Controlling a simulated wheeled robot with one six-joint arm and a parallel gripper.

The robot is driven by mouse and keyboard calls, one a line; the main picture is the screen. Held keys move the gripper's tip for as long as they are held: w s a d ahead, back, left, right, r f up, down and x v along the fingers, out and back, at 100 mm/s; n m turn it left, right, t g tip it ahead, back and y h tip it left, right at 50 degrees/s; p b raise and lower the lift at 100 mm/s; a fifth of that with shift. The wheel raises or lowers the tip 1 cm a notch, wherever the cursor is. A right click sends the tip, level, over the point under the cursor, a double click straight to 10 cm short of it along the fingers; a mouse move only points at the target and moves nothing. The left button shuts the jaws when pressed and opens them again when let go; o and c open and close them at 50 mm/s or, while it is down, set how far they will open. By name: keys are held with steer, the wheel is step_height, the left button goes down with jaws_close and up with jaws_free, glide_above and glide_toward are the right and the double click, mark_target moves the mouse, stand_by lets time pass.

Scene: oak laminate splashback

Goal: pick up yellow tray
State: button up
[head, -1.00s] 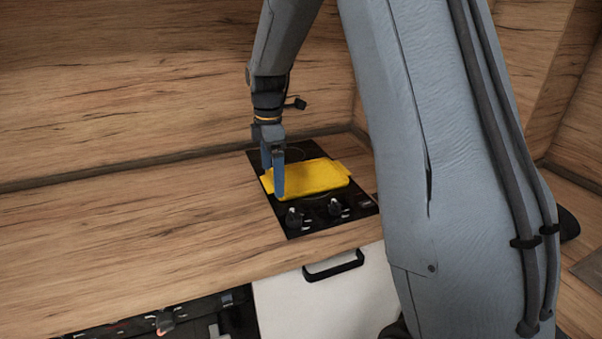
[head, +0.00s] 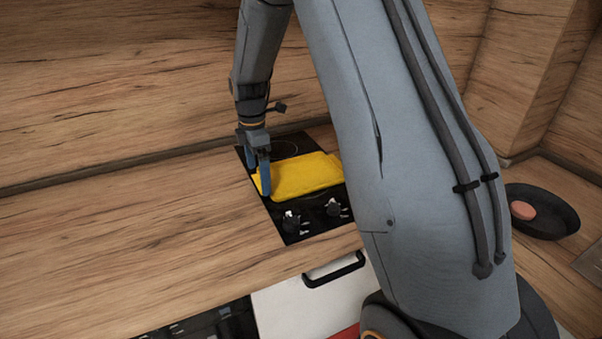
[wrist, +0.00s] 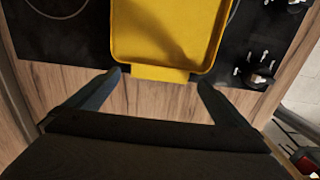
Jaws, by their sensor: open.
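The yellow tray (head: 305,176) lies on the black cooktop in the head view. In the wrist view the yellow tray (wrist: 170,32) is at the top middle, its near end handle tab pointing toward my gripper. My gripper (head: 259,179) is at the tray's left end in the head view. In the wrist view my gripper (wrist: 158,78) is open, with one blue finger on each side of the handle tab and bare gaps between. Contact with the tray does not show. My arm hides the cooktop's right side in the head view.
The black cooktop (head: 283,221) has knobs (head: 291,219) along its front edge. A wooden counter (head: 130,225) is clear to the left. A dark pan (head: 548,212) with a round orange-brown item (head: 523,210) sits at the right. A wooden splashback (head: 120,80) stands behind.

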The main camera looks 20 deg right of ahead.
steer(key=shift+f+p, duration=0.3)
steer(key=shift+f, duration=0.95)
steer(key=shift+c, duration=0.4)
steer(key=c, duration=1.3)
